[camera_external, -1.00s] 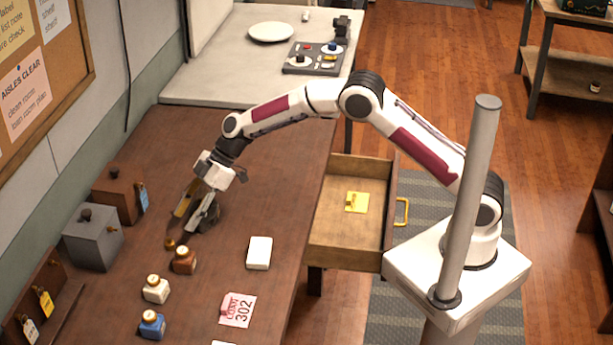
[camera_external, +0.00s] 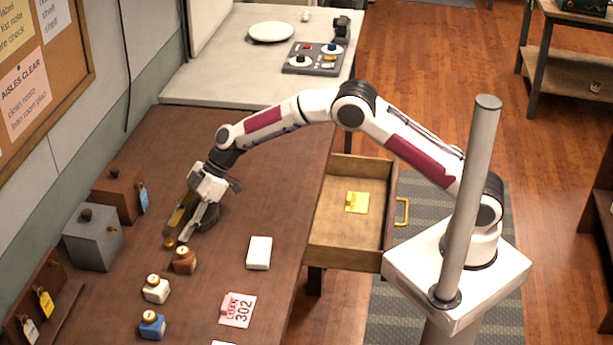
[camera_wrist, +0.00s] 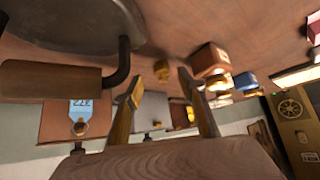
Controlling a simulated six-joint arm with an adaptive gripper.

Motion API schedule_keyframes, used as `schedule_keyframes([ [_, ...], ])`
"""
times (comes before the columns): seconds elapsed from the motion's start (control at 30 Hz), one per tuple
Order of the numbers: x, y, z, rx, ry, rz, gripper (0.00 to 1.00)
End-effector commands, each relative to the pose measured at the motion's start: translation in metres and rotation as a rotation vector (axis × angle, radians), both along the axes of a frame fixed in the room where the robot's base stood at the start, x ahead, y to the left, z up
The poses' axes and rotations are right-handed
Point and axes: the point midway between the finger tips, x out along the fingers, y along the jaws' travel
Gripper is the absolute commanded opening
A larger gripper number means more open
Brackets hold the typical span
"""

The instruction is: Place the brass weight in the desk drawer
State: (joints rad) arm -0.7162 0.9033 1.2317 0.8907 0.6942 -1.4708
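The desk drawer (camera_external: 345,254) is pulled open at the desk's right side, with a yellow piece (camera_external: 357,203) inside.
A dark round object (camera_external: 208,218) with a wooden handle (camera_wrist: 50,78) is close beside my gripper. Brown (camera_external: 184,263), white (camera_external: 155,292) and blue (camera_external: 152,327) bottles stand nearby. A white block (camera_external: 259,253) lies to the right. A grey box (camera_external: 95,245) stands left.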

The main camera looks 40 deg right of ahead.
Motion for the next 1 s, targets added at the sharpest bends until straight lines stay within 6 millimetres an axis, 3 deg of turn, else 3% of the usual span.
schedule_keyframes([
  [0.43,-0.003,0.029,-0.028,-0.001,0.0,0.001,0.4],
  [1.0,-0.003,0.031,-0.031,0.0,-0.001,0.001,0.4],
])
